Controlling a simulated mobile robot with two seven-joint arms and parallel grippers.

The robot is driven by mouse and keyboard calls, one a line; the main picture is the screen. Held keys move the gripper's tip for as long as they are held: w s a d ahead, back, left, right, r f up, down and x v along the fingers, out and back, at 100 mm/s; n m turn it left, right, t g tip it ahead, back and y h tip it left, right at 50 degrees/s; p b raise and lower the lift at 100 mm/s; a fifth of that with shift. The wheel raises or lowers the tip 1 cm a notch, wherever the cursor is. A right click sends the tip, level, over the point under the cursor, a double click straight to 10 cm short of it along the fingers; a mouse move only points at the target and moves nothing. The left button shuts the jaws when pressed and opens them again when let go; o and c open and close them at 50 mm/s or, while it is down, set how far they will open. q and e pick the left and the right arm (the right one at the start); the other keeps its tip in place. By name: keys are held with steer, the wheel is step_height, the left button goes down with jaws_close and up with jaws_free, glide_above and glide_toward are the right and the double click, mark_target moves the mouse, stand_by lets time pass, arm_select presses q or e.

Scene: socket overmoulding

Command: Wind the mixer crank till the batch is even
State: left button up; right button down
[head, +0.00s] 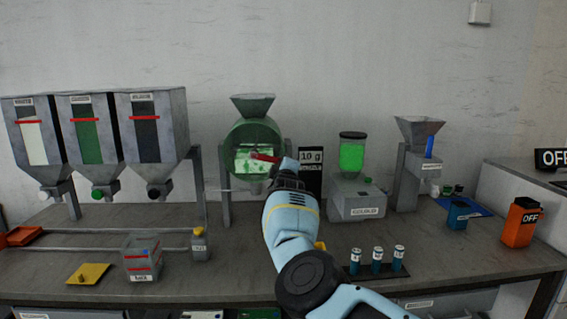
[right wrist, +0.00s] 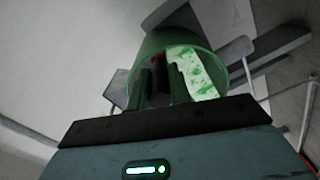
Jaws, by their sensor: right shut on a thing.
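The mixer (head: 240,135) is a green drum on a grey stand with a funnel (head: 253,104) on top. Its front window shows a batch (head: 246,160) of mottled green and white, also seen in the right wrist view (right wrist: 192,74). A red crank (head: 264,157) crosses the drum's front. My right gripper (head: 286,170) reaches up to the drum and is shut on the crank; in the right wrist view its fingers (right wrist: 160,82) stand before the drum, and the crank is mostly hidden between them. My left gripper is not in view.
Three hoppers (head: 180,108) stand at the left. A 10 g sign (head: 311,160), a blender-like unit with green contents (head: 352,155) and a grey funnel machine (head: 408,170) stand right of the mixer. Several small vials (head: 377,262) stand in front.

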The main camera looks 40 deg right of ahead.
steer(key=shift+w+a+f+b, duration=0.1)
steer(key=shift+a+f+b, duration=0.1)
steer(key=shift+f, duration=0.25)
steer(key=shift+w+a+f+b, duration=0.1)
steer(key=shift+a+f, duration=0.1)
steer(key=shift+f, duration=0.25)
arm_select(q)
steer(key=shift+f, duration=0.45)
arm_select(e)
steer(key=shift+a+f, duration=0.1)
steer(key=shift+f, duration=0.05)
steer(key=shift+w, duration=0.1)
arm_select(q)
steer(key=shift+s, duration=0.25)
arm_select(e)
steer(key=shift+a, duration=0.1)
steer(key=c, duration=1.3)
jaws_free()
steer(key=shift+w, duration=0.1)
arm_select(q)
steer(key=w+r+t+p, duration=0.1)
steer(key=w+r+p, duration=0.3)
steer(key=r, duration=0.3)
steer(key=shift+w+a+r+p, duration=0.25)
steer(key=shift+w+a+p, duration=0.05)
steer(key=shift+p, duration=0.6)
arm_select(e)
steer(key=v, duration=0.8)
